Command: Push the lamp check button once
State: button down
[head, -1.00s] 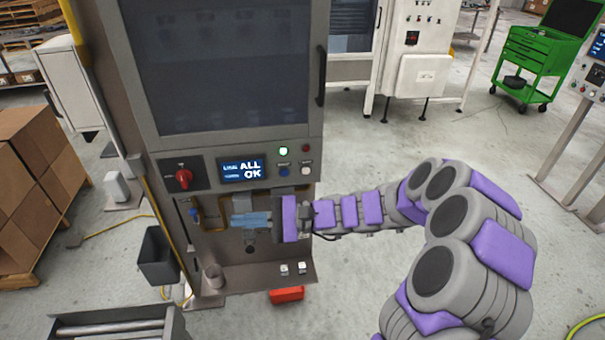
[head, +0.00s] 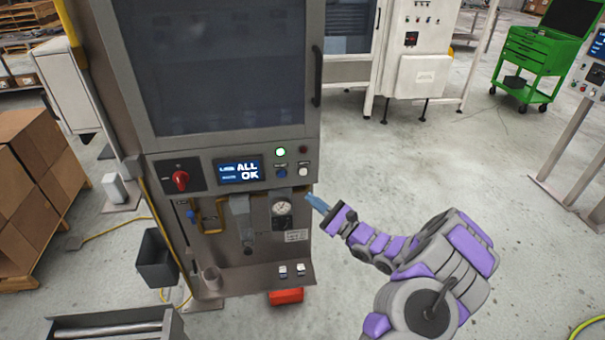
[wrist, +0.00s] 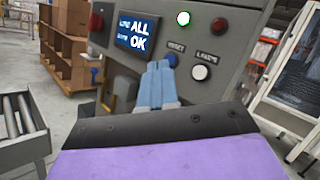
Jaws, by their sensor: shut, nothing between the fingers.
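The lamp check button, a white round button (head: 303,171) labelled LAMPS, is on the right of the grey control panel; the wrist view also shows it (wrist: 200,72). The blue RESET button (head: 281,173) is just to its left, and its lower part is hidden behind the fingers in the wrist view. My gripper (head: 308,196) has its blue fingers together and empty, a little below the white button in the head view. In the wrist view the fingertips (wrist: 158,66) point at the panel, left of the white button. I see no contact with it.
A lit green lamp (head: 281,152) and a dark red lamp (head: 303,149) sit above the buttons. The display (head: 239,171) reads ALL OK. A red rotary switch (head: 180,180) is at the left, a gauge (head: 282,208) below. Open floor lies to the right.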

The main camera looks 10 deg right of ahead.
aim_at(303, 172)
jog(key=w+b, duration=0.1)
jog(key=w, duration=0.7)
jog(key=shift+w+d+b, duration=0.1)
jog(key=shift+w+b, duration=0.25)
jog(key=shift+w, duration=0.05)
jog(key=shift+w, duration=0.2)
dwell(1.8)
jog(key=shift+w+r+b, duration=0.1)
jog(key=shift+w+b, duration=0.05)
jog(key=shift+b, duration=0.15)
jog(key=shift+w, duration=0.4)
dwell(0.6)
jog(key=shift+s, duration=0.8)
